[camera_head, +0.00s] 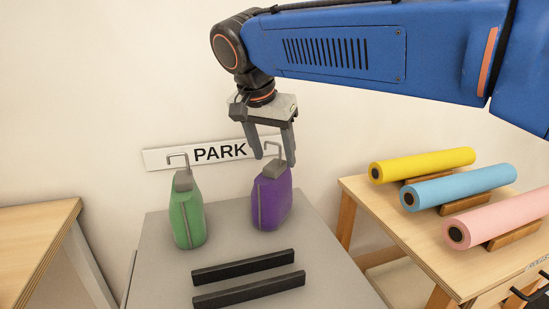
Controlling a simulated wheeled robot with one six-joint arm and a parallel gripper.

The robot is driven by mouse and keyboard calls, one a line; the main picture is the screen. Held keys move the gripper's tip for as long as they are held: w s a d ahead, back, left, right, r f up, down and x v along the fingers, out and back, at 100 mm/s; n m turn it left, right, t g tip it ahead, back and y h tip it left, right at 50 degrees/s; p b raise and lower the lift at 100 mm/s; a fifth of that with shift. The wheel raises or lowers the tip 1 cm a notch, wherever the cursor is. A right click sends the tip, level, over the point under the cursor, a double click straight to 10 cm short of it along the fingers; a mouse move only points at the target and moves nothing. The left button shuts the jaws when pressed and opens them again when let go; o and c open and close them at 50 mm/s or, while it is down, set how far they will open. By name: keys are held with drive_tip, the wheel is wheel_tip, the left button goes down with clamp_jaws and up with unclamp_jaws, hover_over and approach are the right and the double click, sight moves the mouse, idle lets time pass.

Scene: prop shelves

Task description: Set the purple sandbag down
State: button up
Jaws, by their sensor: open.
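The purple sandbag (271,204) stands upright on the grey table (161,281), right of the green sandbag (186,218). It has a grey cap and a bent metal handle on top. My gripper (275,160) is open above the purple sandbag, its two fingers pointing down. The fingers appear on either side of the handle (274,146); I cannot tell whether either one touches it. The underside of the purple sandbag is hidden.
Two black bars (243,267) lie across the front of the grey table. A white PARK sign (171,157) is behind. A wooden table (358,187) at right holds yellow, blue and pink rolls. Another wooden table (35,235) stands at left.

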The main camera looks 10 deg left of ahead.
drive_tip(key=v, duration=1)
drive_tip(key=shift+f, duration=0.1)
